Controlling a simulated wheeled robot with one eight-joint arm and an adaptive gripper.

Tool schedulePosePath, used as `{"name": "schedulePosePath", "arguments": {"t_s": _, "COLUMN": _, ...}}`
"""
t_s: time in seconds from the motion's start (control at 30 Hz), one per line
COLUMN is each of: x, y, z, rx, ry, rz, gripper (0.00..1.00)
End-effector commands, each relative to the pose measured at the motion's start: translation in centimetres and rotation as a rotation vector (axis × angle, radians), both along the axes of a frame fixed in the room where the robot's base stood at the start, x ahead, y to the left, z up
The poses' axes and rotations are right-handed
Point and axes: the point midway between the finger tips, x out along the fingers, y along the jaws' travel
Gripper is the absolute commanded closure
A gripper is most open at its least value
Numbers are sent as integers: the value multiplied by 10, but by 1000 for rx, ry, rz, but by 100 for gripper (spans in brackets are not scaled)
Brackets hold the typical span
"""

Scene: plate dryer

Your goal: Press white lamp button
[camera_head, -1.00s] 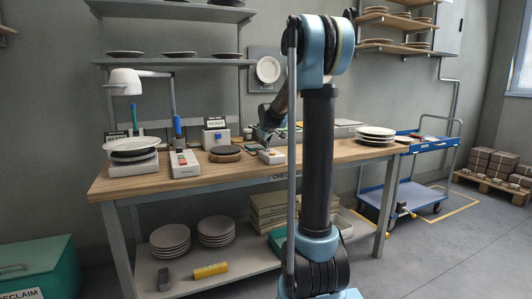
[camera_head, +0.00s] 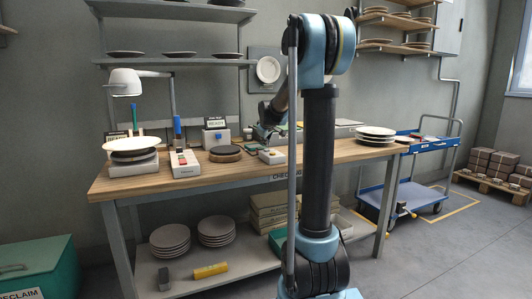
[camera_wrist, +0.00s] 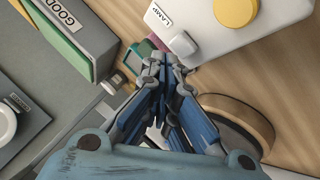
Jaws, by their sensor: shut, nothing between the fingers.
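A white box labelled LAMP (camera_wrist: 210,25) lies at the top of the wrist view, with a round yellow button (camera_wrist: 236,12) on it. The same box (camera_head: 272,157) sits on the bench in the head view. My gripper (camera_wrist: 164,62) is shut and empty, its tips near the label end of the box and apart from the yellow button in the picture. In the head view my gripper (camera_head: 264,133) is just above and behind the box, partly hard to make out. The white lamp (camera_head: 125,82) at the bench's left glows over a plate (camera_head: 132,143).
A round wooden-edged stand (camera_wrist: 248,118) lies beside the gripper. A grey GOOD holder (camera_wrist: 75,30) with green and yellow panels is at upper left. A white box with a red button (camera_head: 185,163) and a plate stack (camera_head: 375,132) also stand on the bench (camera_head: 150,186).

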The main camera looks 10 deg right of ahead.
Motion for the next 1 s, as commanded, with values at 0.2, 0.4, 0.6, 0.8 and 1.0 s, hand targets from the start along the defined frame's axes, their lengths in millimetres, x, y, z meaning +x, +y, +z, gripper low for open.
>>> {"name": "schedulePosePath", "arguments": {"t_s": 0.2, "x": 0, "y": 0, "z": 2, "rx": 0, "ry": 0, "rz": 0, "gripper": 100}}
{"name": "schedulePosePath", "arguments": {"t_s": 0.4, "x": 0, "y": 0, "z": 16, "rx": 0, "ry": 0, "rz": 0, "gripper": 100}}
{"name": "schedulePosePath", "arguments": {"t_s": 0.6, "x": 0, "y": 0, "z": 32, "rx": 0, "ry": 0, "rz": 0, "gripper": 100}}
{"name": "schedulePosePath", "arguments": {"t_s": 0.8, "x": 0, "y": 0, "z": 48, "rx": 0, "ry": 0, "rz": 0, "gripper": 100}}
{"name": "schedulePosePath", "arguments": {"t_s": 1.0, "x": 0, "y": 0, "z": 59, "rx": 0, "ry": 0, "rz": 0, "gripper": 100}}
